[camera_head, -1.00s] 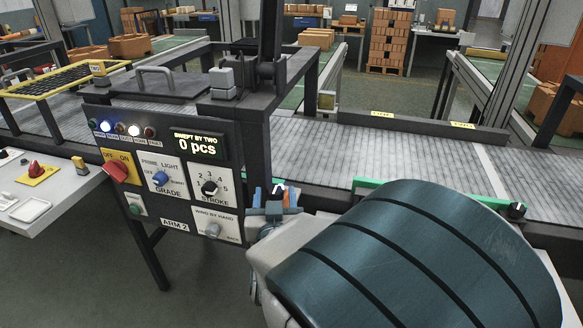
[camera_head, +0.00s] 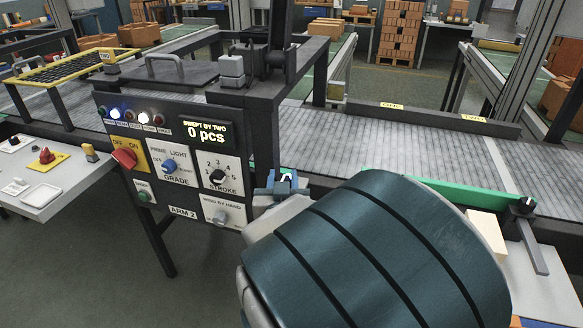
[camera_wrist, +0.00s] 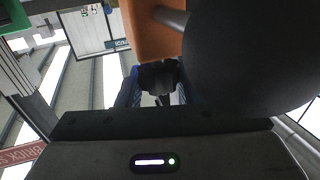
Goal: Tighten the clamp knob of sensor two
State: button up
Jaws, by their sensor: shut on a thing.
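My gripper (camera_head: 286,181), with blue fingers, is beside the right edge of the control panel, near the green rail of the conveyor. The wrist view shows the gripper (camera_wrist: 157,95) shut on a dark clamp knob (camera_wrist: 158,76), one blue-padded finger on each side. An orange body (camera_wrist: 148,32) with a grey rod is just above the knob. I cannot read a sensor number there. In the head view my arm hides much of that place. Another black knob (camera_head: 523,206) with a grey bar is on the rail at the right.
The control panel (camera_head: 178,168) stands just left of my gripper, with switches, lamps and a display reading 0 pcs. A dark frame post rises behind it. The grey roller conveyor (camera_head: 400,150) runs behind, with ONE and TWO labels on its far rail. A pale block (camera_head: 487,234) is at the right.

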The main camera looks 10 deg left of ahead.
jog(key=shift+r+h, duration=0.15)
jog(key=shift+h, duration=0.15)
jog(key=m+h+p, duration=0.2)
jog(key=h+p, duration=0.1)
jog(key=p, duration=0.1)
jog(key=shift+a+r, duration=0.1)
jog(key=m+h+p, duration=0.3)
jog(key=h, duration=0.1)
jog(key=shift+h, duration=0.4)
jog(key=shift+f+m+h+p, duration=0.25)
jog(key=shift+m+h+p, duration=0.05)
jog(key=shift+m+p, duration=0.1)
jog(key=o, duration=0.9)
jog(key=shift+o, duration=0.2)
